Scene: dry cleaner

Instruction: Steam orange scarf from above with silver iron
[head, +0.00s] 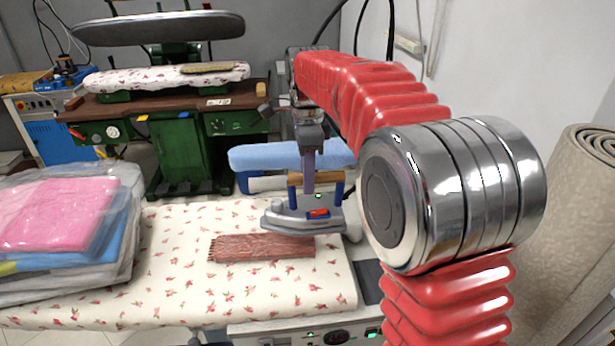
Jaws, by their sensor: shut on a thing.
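The scarf (262,248), a dull reddish-orange knit with a fringed left end, lies flat on the flowered ironing board (180,290). The silver iron (288,221) has a brown handle on blue posts and a red switch. My gripper (308,183) comes down from above and is shut on the iron's handle. The iron's nose points left, and its body overlaps the back edge of the scarf's right half in the head view. I cannot tell how high the iron is above the scarf or board. The iron's underside is hidden.
Bagged folded clothes, pink on top (60,215), lie on the board's left part. A blue padded arm (262,156) stands behind the iron. A green pressing machine (180,150) is at the back. A rolled beige carpet (575,220) stands at right. The board's front is clear.

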